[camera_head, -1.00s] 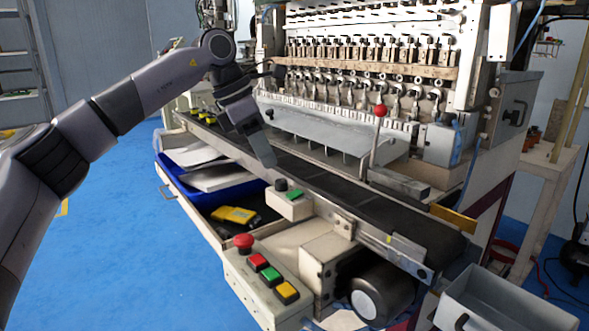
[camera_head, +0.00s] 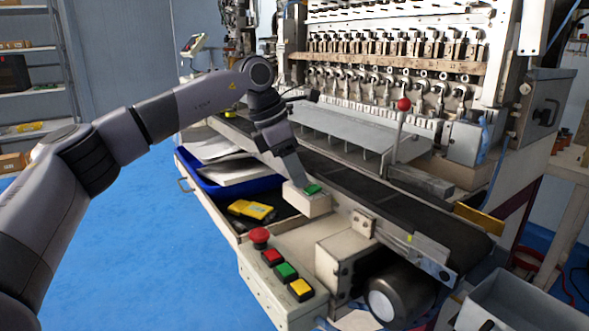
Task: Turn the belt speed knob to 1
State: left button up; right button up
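The belt speed control box (camera_head: 308,207) is a small cream box at the front edge of the conveyor, with a green button (camera_head: 313,190) on top. The dark knob beside that button is hidden behind my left gripper. My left gripper (camera_head: 299,182) points down at the box, its tips over the knob's place, left of the green button. Its fingers overlap from this side, so I cannot tell whether they are open, shut or touching the knob. My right gripper is not in view.
The dark conveyor belt (camera_head: 400,208) runs behind the box. A red-ball lever (camera_head: 403,105) stands beyond it. An open drawer below holds a yellow device (camera_head: 251,210) and a blue tray (camera_head: 226,189). A panel with a red mushroom button (camera_head: 259,237) and several coloured buttons is in front.

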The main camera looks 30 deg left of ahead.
pick_arm(q)
grip_shut()
jog(key=shift+n, duration=0.4)
jog(key=n, duration=0.1)
jog(key=n+y, duration=0.1)
jog(key=n, duration=0.1)
jog(key=n+t+y, duration=0.1)
jog(key=n, duration=0.1)
jog(key=shift+s+d, duration=0.1)
jog(key=shift+d, duration=0.15)
jog(key=n+y, duration=0.1)
jog(key=n, duration=0.2)
jog(key=n+y+p, duration=0.1)
jog(key=n, duration=0.2)
jog(key=shift+d, duration=0.2)
grip_release()
